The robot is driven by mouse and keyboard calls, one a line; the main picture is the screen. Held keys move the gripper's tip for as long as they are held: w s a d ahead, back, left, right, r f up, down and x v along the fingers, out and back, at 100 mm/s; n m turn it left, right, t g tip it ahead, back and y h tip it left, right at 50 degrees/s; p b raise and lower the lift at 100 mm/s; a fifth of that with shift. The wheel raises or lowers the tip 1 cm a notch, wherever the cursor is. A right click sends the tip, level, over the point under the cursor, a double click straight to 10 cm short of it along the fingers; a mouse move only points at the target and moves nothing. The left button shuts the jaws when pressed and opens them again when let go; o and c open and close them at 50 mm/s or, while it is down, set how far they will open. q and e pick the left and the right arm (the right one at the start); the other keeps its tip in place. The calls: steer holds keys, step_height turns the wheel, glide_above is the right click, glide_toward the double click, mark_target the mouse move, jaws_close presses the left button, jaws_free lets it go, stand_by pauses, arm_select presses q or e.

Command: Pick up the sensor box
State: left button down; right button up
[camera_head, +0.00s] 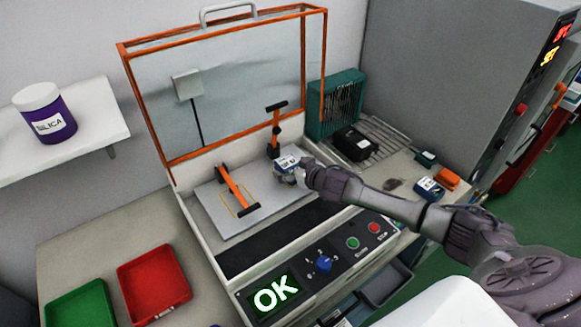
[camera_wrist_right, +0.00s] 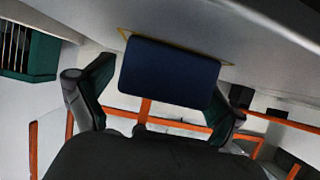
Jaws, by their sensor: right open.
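The sensor box (camera_head: 288,162), small and blue with a white label on top, sits on the light plate of the open test fixture, by the raised orange toggle clamp (camera_head: 275,128). My right gripper (camera_head: 300,173) is right at the box from its right side, hiding part of it. In the right wrist view the dark blue box (camera_wrist_right: 170,72) lies between the two spread fingers of my right gripper (camera_wrist_right: 158,102), with visible gaps on both sides. A yellow outline shows around the box's base. My left gripper is not in view.
The fixture's orange-framed clear lid (camera_head: 235,85) stands open behind. A second clamp (camera_head: 238,190) is at left on the plate. Green (camera_head: 78,305) and red (camera_head: 155,283) trays lie front left. A similar blue box (camera_head: 430,189) and a black device (camera_head: 355,143) are at right.

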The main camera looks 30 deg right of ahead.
steer(key=shift+w+f, duration=0.1)
steer(key=shift+w, duration=0.15)
steer(key=shift+s, duration=0.1)
steer(key=shift+c, duration=0.3)
